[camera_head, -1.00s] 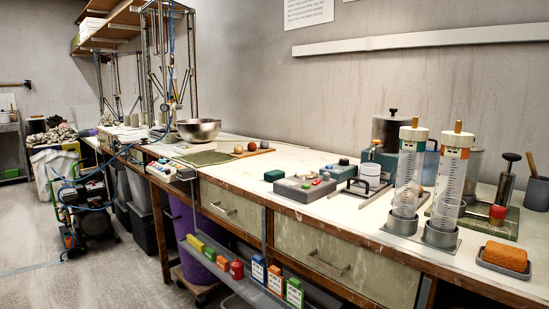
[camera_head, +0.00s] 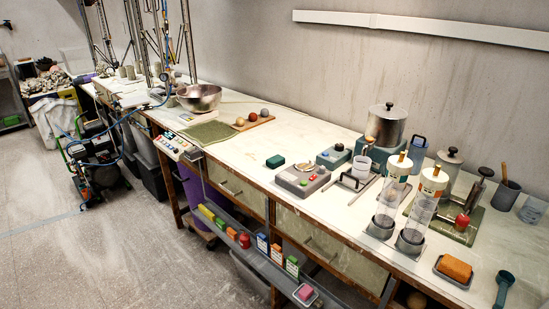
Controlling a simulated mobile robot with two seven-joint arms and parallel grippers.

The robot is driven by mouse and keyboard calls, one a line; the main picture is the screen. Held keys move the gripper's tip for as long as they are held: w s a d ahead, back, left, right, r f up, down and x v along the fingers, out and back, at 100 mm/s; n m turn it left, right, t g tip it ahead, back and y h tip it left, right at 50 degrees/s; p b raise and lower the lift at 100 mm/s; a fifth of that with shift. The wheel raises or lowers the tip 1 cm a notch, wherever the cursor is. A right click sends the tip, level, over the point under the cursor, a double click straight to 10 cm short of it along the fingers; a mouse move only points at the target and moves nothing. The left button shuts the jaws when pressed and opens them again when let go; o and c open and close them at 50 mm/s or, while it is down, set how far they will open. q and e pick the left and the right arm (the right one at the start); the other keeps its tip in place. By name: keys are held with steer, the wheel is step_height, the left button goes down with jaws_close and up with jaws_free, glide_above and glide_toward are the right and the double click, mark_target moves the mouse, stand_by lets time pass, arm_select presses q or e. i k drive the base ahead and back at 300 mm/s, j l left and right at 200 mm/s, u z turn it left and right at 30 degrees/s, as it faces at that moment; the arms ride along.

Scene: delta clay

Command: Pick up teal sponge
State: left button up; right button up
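A small dark teal-green block (camera_head: 275,161), which looks like the teal sponge, lies flat on the white bench top (camera_head: 235,150) near the middle of the head view. Neither of my grippers is in view.
Right of the block stand a teal device (camera_head: 334,156), a steel pot (camera_head: 385,125) and two clear cylinders (camera_head: 386,208). An orange sponge (camera_head: 455,268) lies in a tray at right. A shelf (camera_head: 262,262) with small boxes juts out below the bench front. Bench left of the block is clear.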

mark_target(273, 162)
steer(key=i+j+z, duration=0.1)
steer(key=i+j, duration=0.5)
steer(key=j, duration=0.15)
steer(key=i+j+z, duration=0.15)
steer(key=j, duration=0.25)
steer(key=i+j+z, duration=0.1)
steer(key=i+j, duration=0.25)
steer(key=j, duration=0.1)
